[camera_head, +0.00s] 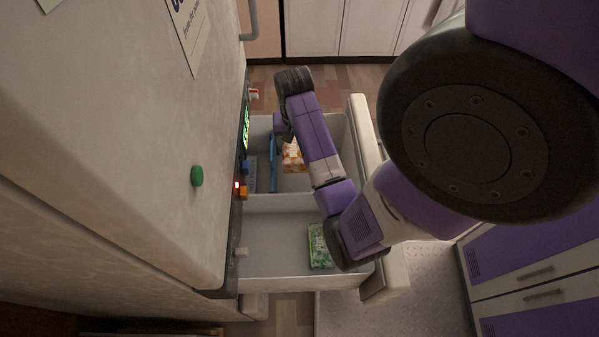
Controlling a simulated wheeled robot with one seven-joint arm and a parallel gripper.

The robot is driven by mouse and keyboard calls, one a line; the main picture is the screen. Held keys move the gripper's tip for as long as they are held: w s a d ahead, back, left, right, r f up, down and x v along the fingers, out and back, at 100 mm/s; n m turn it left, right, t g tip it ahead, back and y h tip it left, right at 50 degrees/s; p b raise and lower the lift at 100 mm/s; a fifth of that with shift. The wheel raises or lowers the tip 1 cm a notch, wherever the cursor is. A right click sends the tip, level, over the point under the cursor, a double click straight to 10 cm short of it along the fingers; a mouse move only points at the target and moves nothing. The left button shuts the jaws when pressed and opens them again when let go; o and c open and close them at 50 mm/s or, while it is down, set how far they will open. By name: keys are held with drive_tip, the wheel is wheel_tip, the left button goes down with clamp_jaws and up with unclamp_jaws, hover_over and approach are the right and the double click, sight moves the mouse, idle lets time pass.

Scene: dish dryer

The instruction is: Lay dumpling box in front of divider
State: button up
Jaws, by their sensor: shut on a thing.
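The orange-and-white box, which appears to be the dumpling box (292,156), is low in the far compartment of the pulled-out drawer, partly covered by my arm. The blue divider (273,165) stands upright just left of it. My gripper (284,128) reaches down into that compartment above the box. Its fingers are largely hidden by my wrist and arm, and it is shut on the box. I cannot tell whether the box touches the compartment floor.
A green patterned package (320,248) lies in the near compartment, beyond a white partition (280,202). The drawer's thick front (366,150) is at right. The white appliance face (130,130) with knobs stands close at left. The near compartment's left part is clear.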

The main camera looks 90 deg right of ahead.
wheel_tip(320, 180, down, 16)
drive_tip(key=b, duration=0.3)
drive_tip(key=shift+r, duration=0.25)
drive_tip(key=shift+f, duration=0.15)
drive_tip(key=o, duration=1.7)
drive_tip(key=r+p, duration=0.1)
drive_tip(key=r, duration=0.3)
drive_tip(key=a+r+p, duration=0.1)
drive_tip(key=r, duration=0.7)
drive_tip(key=shift+a+r+p, duration=0.1)
drive_tip(key=shift+a+p, duration=0.15)
drive_tip(key=shift+p, duration=0.15)
